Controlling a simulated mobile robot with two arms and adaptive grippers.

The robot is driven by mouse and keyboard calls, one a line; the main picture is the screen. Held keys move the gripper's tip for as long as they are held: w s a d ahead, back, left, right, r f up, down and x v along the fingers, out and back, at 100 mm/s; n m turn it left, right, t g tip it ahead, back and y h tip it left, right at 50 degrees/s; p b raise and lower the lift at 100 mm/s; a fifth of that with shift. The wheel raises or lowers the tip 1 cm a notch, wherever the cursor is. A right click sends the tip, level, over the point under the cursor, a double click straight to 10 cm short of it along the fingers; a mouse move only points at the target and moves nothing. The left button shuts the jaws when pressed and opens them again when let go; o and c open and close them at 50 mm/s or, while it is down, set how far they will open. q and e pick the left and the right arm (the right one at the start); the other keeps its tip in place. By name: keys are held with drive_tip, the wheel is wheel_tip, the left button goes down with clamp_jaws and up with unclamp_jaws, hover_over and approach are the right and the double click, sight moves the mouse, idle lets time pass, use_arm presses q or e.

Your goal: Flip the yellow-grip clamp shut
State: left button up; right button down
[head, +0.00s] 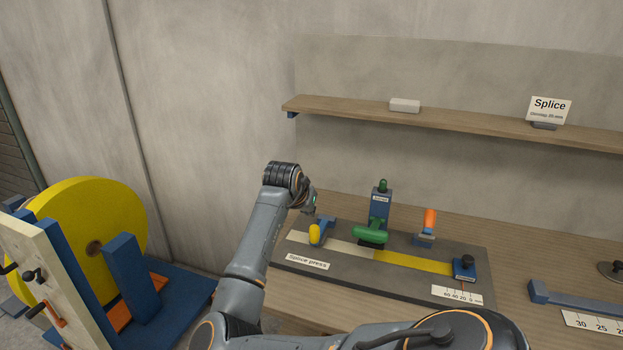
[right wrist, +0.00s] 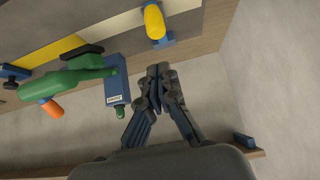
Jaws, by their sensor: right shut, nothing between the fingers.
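The yellow-grip clamp (head: 316,233) sits at the left end of the dark splice press board, with a blue body and a yellow grip. In the head view its grip is foreshortened and points toward the board's front; I cannot tell whether the clamp is fully shut. It also shows at the top of the right wrist view (right wrist: 154,21). My right gripper (right wrist: 157,72) is shut and empty, apart from the clamp and on its wall side. In the head view the right gripper (head: 312,203) is mostly hidden behind my wrist. My left gripper is not in view.
A green press handle (head: 370,234) with a blue post (head: 380,205) stands mid-board. An orange-grip clamp (head: 429,220) stands right of it, grip upright. A yellow strip (head: 415,261) runs along the board. A shelf (head: 470,122) is on the wall; a yellow roll (head: 95,225) stands left.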

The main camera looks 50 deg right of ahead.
drive_tip(key=v, duration=0.5)
drive_tip(key=shift+a+r+b, duration=0.1)
drive_tip(key=shift+a+b, duration=0.15)
drive_tip(key=shift+b, duration=0.15)
drive_tip(key=shift+s, duration=0.1)
